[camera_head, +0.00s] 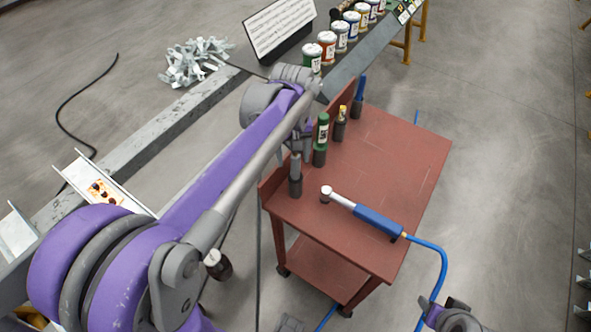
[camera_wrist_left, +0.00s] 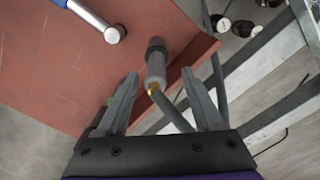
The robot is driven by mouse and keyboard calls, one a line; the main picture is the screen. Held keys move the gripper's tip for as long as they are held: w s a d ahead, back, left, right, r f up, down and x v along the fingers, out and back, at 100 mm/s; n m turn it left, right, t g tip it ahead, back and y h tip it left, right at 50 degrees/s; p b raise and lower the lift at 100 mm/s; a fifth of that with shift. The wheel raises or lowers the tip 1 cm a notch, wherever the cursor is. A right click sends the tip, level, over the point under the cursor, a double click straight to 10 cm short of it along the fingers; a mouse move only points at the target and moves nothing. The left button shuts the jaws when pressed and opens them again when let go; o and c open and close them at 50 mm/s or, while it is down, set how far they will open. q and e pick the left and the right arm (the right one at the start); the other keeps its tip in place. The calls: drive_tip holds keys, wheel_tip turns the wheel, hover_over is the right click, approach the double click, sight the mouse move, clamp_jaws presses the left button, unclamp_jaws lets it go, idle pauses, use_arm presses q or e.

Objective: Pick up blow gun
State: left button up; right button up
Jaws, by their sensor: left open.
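On the red cart top (camera_head: 400,150) lies a tool with a blue handle (camera_head: 379,220), a silver neck and a blue hose; its silver end also shows at the top of the wrist view (camera_wrist_left: 112,33). I cannot tell for sure whether this is the blow gun. A grey cylindrical tool with a yellow tip (camera_wrist_left: 155,68) stands in a dark holder; it also shows near the cart's left edge (camera_head: 296,172). My left gripper (camera_head: 300,148) is open just above it. In the wrist view, the fingers (camera_wrist_left: 160,76) are on either side of it, apart from it.
Along the cart's back edge stand a green bottle-like item (camera_head: 322,130), a yellow-topped one (camera_head: 341,122) and a blue one (camera_head: 359,98). Several paint cans (camera_head: 328,46) line a bench behind. Part of my right arm shows at the lower right.

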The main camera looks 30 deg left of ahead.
sight(295, 168)
use_arm(q)
drive_tip(key=f, duration=0.5)
drive_tip(key=shift+w+d, duration=0.15)
drive_tip(key=shift+d, duration=0.1)
clamp_jaws()
